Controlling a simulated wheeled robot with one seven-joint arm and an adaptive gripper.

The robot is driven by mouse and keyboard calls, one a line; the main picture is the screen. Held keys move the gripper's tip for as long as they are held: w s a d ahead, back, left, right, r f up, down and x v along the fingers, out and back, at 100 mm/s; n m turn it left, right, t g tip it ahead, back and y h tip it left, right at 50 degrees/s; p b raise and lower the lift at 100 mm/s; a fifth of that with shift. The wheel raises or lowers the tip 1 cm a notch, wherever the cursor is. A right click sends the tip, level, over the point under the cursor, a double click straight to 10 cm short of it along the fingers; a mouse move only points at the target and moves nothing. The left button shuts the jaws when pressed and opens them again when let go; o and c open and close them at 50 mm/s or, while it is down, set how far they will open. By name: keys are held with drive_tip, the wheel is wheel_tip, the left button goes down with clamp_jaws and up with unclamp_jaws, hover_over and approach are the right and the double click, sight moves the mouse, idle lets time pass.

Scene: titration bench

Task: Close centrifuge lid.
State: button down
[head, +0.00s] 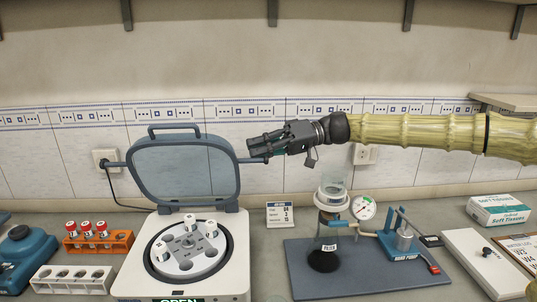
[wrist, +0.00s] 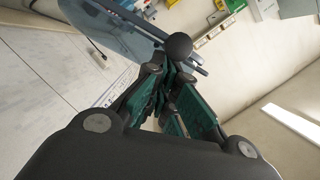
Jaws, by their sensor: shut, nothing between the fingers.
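The centrifuge (head: 128,280) is a white machine with a round rotor holding several white-capped inserts; a green OPEN label shows at its front. Its transparent blue-grey lid (head: 185,170) stands upright at the back, with a handle on top and a bar sticking out from each side. My gripper (head: 251,146) is shut and empty at the lid's right side, just above the right bar. In the wrist view the closed fingertips (wrist: 176,68) are close to a dark round knob (wrist: 179,46) on the bar; I cannot tell whether they touch. The lid (wrist: 100,30) shows behind.
An orange tube rack (head: 98,246) and a white rack (head: 72,280) stand left of the centrifuge. To the right are a small sign (head: 280,214), a filter flask on a dark mat (head: 370,278) with a pump, and a tissue box (head: 498,210). The wall is close behind.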

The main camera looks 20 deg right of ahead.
drive_tip(key=shift+s+a+f+n+b, duration=0.15)
drive_tip(key=shift+s+f+n+b, duration=0.1)
drive_tip(key=shift+s+b, duration=0.25)
drive_tip(key=shift+s+a+f+n+b, duration=0.15)
drive_tip(key=shift+s+n+b, duration=0.1)
drive_tip(key=shift+s+b, duration=0.25)
drive_tip(key=shift+s, duration=0.1)
drive_tip(key=shift+r, duration=0.1)
